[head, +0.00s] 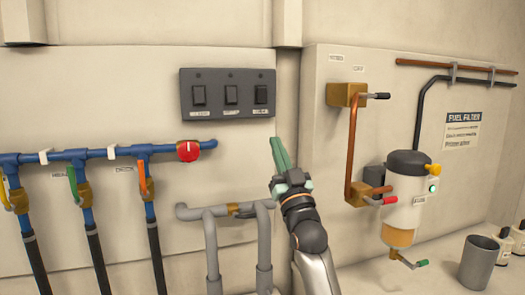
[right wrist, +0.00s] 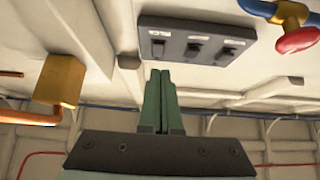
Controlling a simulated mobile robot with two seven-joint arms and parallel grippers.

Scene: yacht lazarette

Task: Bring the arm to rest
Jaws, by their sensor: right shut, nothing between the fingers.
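My right gripper (head: 279,155) is raised in front of the wall, just below and right of a dark three-switch panel (head: 228,94) in the head view. Its green fingers are together with nothing between them. In the right wrist view the shut fingers (right wrist: 160,98) point up toward the ceiling side of the picture, with the switch panel (right wrist: 196,41) beyond them. The fingers appear apart from the panel. My left gripper is in neither view.
Blue pipes with a red knob (head: 188,151) and coloured valve handles run at left. Grey pipes (head: 212,212) stand left of my right arm. A copper pipe (head: 352,145) and a fuel filter (head: 405,195) are at right. A grey cup (head: 478,262) stands near bottles at lower right.

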